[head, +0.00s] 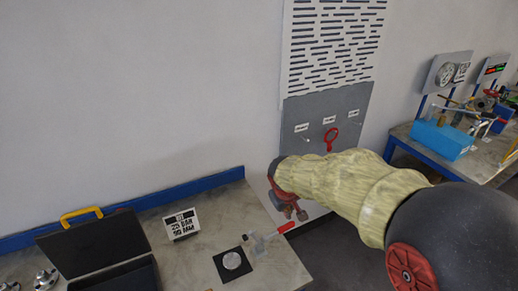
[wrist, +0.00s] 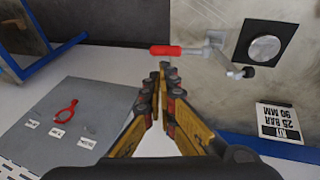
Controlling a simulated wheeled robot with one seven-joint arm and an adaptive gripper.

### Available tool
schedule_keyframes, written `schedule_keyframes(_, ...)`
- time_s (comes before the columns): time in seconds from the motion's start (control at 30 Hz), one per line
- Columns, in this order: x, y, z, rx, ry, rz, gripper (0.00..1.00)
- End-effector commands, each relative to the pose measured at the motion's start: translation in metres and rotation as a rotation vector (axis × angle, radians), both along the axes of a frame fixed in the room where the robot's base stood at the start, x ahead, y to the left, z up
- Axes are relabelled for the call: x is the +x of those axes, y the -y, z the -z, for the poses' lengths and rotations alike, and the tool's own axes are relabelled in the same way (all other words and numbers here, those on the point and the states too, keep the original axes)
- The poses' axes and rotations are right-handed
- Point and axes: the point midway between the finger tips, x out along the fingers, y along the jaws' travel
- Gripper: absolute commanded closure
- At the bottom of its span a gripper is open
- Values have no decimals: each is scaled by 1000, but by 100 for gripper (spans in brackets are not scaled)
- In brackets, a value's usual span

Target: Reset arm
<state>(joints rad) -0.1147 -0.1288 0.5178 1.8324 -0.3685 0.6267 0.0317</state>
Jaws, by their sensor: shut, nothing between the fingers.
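My arm reaches in from the right in the head view, in a pale yellow cover. My gripper (head: 292,208) is at its end, pointing down, just past the right edge of the near workbench in that view. In the wrist view my gripper (wrist: 165,78) has its yellow and black fingers converging to touching tips, shut and empty. A red-handled valve or lever (wrist: 168,50) lies beyond the tips in the wrist view; I cannot tell the distance. Its red handle also shows in the head view (head: 286,227), close to the gripper.
A grey wall panel (head: 312,112) carries a red ring-shaped item (head: 331,138) and small labels. The bench (head: 205,215) holds a label card (head: 181,224), a black square plate (head: 219,269) with a disc and an open black case (head: 95,245). A second bench with a blue bin (head: 440,140) stands right.

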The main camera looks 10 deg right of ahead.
Motion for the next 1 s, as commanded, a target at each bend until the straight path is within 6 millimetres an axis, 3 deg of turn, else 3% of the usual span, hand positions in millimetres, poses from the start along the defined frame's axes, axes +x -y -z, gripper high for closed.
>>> schedule_keyframes(0.17, -14, 1, 8, 2, -43, 15, 100)
schedule_keyframes(0.3, -55, 0, 18, 26, -120, 54, 100)
schedule_keyframes(0.57, -149, 0, -20, 127, -135, 164, 100)
schedule_keyframes(0.8, -232, -3, -54, 244, -41, 244, 100)
schedule_keyframes(1.0, -266, -1, -76, 305, 94, 271, 100)
